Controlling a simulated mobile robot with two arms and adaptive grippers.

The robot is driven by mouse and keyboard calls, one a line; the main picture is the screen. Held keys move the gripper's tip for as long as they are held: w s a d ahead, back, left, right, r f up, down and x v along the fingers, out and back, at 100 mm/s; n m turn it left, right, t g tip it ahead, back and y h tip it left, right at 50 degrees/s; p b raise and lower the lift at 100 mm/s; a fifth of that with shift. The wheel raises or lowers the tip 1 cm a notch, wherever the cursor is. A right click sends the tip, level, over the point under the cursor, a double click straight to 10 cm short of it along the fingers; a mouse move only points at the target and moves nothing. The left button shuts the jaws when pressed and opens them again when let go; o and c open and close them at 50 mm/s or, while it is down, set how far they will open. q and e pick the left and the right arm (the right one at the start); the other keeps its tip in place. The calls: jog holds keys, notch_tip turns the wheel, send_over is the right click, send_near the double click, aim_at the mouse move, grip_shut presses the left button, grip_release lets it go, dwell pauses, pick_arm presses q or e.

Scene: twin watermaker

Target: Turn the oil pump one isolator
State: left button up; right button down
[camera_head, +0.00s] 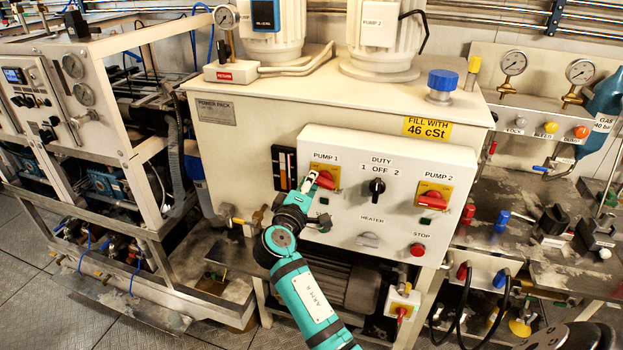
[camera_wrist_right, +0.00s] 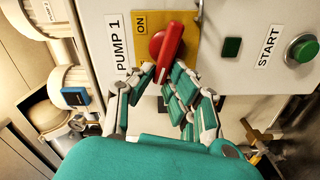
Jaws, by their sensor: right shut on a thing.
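The pump 1 isolator (camera_head: 326,180) is a red rotary handle on a yellow plate, below the PUMP 1 label on the white control panel (camera_head: 340,237). In the right wrist view the red handle (camera_wrist_right: 169,48) stands out from its plate, near the word ON. My teal right gripper (camera_head: 307,187) reaches it from the lower left and covers part of the plate. In the wrist view the right gripper (camera_wrist_right: 166,88) has its fingers closed around the handle's near end. My left gripper is not in view.
The pump 2 isolator (camera_head: 433,197) is at the panel's right, and the black duty switch (camera_head: 377,187) is between the two. A green start button (camera_wrist_right: 302,49) and a red stop button (camera_head: 417,250) are close by. A motor (camera_head: 345,283) sits below the panel.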

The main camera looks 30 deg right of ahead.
jog(key=shift+f+n+p, duration=0.2)
jog(key=shift+n+p, duration=0.3)
jog(key=shift+n, duration=1.2)
jog(key=shift+f, duration=0.1)
jog(key=c, duration=1.3)
grip_release()
jog(key=shift+w+f, duration=0.1)
jog(key=shift+a, duration=0.15)
jog(key=v, duration=1.1)
jog(key=shift+s+a, duration=0.25)
jog(key=shift+s, duration=0.1)
